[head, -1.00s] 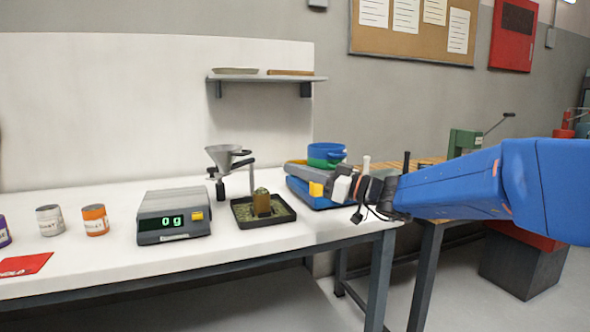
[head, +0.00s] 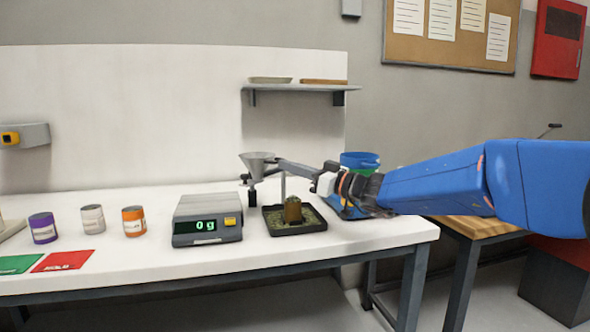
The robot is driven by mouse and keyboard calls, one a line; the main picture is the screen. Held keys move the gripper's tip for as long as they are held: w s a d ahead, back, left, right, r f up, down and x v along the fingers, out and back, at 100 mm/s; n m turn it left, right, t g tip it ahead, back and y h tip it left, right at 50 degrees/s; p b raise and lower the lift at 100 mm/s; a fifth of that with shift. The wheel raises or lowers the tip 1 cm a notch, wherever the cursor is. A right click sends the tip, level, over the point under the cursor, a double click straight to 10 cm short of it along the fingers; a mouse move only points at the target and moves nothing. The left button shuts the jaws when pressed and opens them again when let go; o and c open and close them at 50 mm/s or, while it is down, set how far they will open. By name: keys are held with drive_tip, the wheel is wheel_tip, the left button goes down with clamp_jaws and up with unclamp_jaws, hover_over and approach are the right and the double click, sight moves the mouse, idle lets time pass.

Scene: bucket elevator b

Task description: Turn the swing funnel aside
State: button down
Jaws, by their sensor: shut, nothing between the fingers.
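The swing funnel (head: 257,164) is a grey metal cone on a dark stand (head: 252,195) at the back of the white bench. It sits behind and between the scale and the black tray. My gripper (head: 283,164) is shut and empty, reaching in from the right with its tips close to the funnel's right side. Whether they touch the funnel I cannot tell. The gripper hides most of the funnel's arm and handle; a thin grey post (head: 283,187) shows below it.
A black tray (head: 270,231) holds green grains and a small brown pot (head: 293,210). The scale (head: 207,220) reads 0 g. Purple (head: 43,228), white (head: 93,219) and orange (head: 133,221) cans stand left. Blue and green sieves (head: 360,160) stand behind my arm. A shelf (head: 300,88) hangs above.

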drive_tip(key=a, duration=0.8)
drive_tip(key=shift+w, duration=0.15)
drive_tip(key=shift+d, duration=0.15)
